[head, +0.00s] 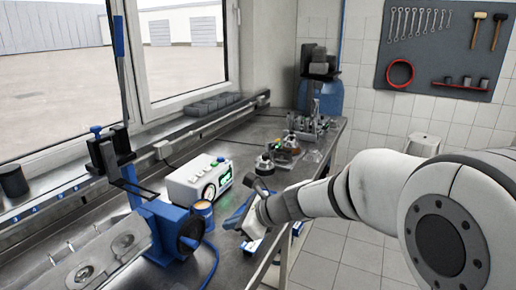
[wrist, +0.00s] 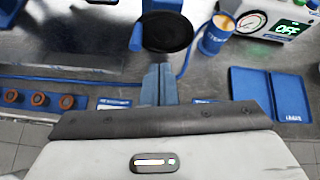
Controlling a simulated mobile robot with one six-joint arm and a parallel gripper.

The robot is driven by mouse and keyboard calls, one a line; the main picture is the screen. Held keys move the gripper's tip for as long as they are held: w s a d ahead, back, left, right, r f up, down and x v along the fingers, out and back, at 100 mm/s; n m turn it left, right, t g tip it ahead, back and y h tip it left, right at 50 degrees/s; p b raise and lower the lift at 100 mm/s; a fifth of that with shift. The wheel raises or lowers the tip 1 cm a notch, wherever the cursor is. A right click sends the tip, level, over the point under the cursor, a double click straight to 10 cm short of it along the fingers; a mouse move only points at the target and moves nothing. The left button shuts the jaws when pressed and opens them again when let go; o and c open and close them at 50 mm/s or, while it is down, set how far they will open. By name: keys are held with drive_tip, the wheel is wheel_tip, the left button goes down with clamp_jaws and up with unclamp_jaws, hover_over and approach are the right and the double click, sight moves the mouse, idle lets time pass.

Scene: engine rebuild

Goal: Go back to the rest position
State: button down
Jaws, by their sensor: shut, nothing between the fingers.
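My gripper (head: 262,212) is low over the front edge of the metal workbench (head: 262,133) in the head view, with my arm reaching in from the right. In the wrist view my gripper's fingers (wrist: 158,84) are together at the middle, with nothing seen between them. They point toward a blue machine with a black round disc (wrist: 167,33), which also shows in the head view (head: 190,238). I cannot tell the exact gap between fingertips and disc. No held object shows.
A white gauge box (head: 197,180) with a green display and a blue can (head: 203,212) stand near the machine. A blue open case (wrist: 268,93) lies at the right in the wrist view. Red-topped round parts (wrist: 38,98) sit at the left. Floor (head: 345,262) shows right of the bench.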

drive_tip(key=s+d+f+n+h, duration=0.1)
drive_tip(key=s+d+n+h, duration=0.4)
drive_tip(key=s+d+n, duration=0.5)
drive_tip(key=s+d+f+n+g+h, duration=0.1)
drive_tip(key=s+d+n+h, duration=0.4)
drive_tip(key=s+d+n, duration=0.4)
drive_tip(key=d+n, duration=0.1)
drive_tip(key=d, duration=0.5)
drive_tip(key=shift+s+d, duration=0.25)
drive_tip(key=shift+s, duration=0.1)
drive_tip(key=shift+f, duration=0.1)
drive_tip(key=shift+s, duration=0.1)
